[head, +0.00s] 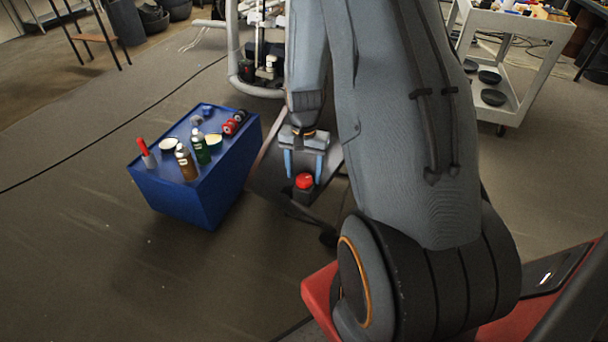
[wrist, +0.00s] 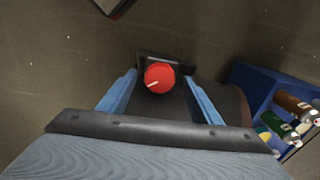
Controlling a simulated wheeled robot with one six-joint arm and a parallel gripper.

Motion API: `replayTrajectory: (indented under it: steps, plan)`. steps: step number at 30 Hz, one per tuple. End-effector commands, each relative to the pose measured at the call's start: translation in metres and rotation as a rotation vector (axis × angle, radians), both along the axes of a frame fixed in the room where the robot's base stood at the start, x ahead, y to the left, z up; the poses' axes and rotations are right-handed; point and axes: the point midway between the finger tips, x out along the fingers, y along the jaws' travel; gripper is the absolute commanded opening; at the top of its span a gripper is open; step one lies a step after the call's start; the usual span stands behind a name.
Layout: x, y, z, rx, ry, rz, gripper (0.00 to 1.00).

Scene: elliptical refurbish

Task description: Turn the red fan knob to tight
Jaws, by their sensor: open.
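The red fan knob (head: 304,181) sits on top of a dark part of the elliptical machine, beyond my arm in the head view. In the wrist view the red knob (wrist: 159,77) is round with a short white mark pointing to the lower left. My gripper (head: 304,176) is open, its two blue fingers pointing down, one on each side of the knob. In the wrist view my gripper (wrist: 165,90) shows a clear gap between each finger and the knob. I see no contact. Any tight or loose lettering is not readable.
A blue box (head: 165,200) with bottles, cups and a red-capped marker on top stands left of the machine. A white cart (head: 530,95) with black bowls stands at the back right. The machine's light frame (head: 233,50) rises behind my gripper. Floor at left is mostly clear.

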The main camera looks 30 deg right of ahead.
Motion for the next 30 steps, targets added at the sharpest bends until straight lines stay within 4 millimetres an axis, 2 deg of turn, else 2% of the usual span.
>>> replayTrajectory:
  steps: [4, 13, 21, 30]
  plan:
    - [-0.0001, 0.0002, -0.0101, 0.000, 0.000, 0.000, 0.59]
    - [0.0000, 0.0001, -0.0122, -0.001, -0.001, 0.001, 0.59]
    - [-0.0001, 0.0001, -0.0120, 0.000, 0.000, 0.001, 0.17]
    - [-0.0003, 0.0003, -0.0117, 0.000, 0.000, -0.044, 0.17]
